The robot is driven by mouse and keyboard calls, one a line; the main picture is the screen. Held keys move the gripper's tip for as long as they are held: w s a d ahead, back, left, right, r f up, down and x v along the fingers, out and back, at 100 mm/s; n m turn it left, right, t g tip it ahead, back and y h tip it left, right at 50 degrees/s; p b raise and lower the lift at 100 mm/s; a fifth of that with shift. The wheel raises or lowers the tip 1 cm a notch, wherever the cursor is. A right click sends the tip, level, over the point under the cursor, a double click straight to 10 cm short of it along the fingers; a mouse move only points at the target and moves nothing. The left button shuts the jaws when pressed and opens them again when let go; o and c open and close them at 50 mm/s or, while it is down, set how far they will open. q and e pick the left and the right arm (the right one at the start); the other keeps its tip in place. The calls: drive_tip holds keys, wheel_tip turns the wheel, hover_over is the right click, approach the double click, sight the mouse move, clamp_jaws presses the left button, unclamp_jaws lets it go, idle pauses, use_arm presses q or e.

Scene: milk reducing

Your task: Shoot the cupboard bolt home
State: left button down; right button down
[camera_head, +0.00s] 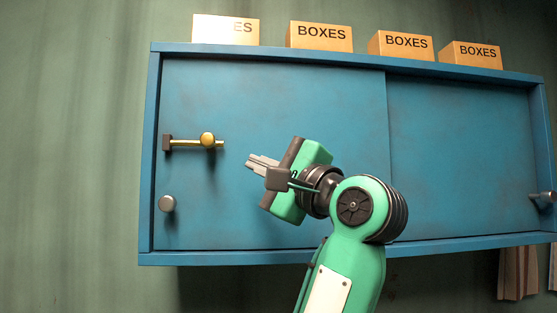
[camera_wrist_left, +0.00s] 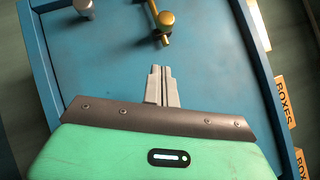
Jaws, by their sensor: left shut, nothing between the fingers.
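The blue cupboard (camera_head: 290,190) hangs on the wall with two door panels. Its brass bolt (camera_head: 207,140) is at the upper left of the left door: a thin rod with a round knob, its left end at a dark bracket (camera_head: 167,143). The bolt's knob also shows at the top of the left wrist view (camera_wrist_left: 165,18). My left gripper (camera_head: 251,161) is shut and empty in front of the left door, right of and slightly below the rod's free end, apart from it. Its closed fingers also show in the left wrist view (camera_wrist_left: 161,70). My right gripper is not in view.
A grey round knob (camera_head: 167,204) sticks out below the bolt; another grey fitting (camera_head: 543,197) is at the right edge. Several boxes (camera_head: 320,37) labelled BOXES stand on the cupboard top. The door face around the bolt is clear.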

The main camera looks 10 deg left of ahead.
use_arm(q)
drive_tip(key=p, duration=0.3)
approach(195, 142)
drive_tip(key=w, duration=0.3)
drive_tip(key=shift+s+a+r, duration=0.1)
drive_tip(key=shift+s+r, duration=0.1)
drive_tip(key=shift+r, duration=0.35)
drive_tip(key=a, duration=0.1)
drive_tip(key=s+a+b, duration=0.1)
drive_tip(key=a, duration=0.1)
drive_tip(key=shift+a, duration=0.3)
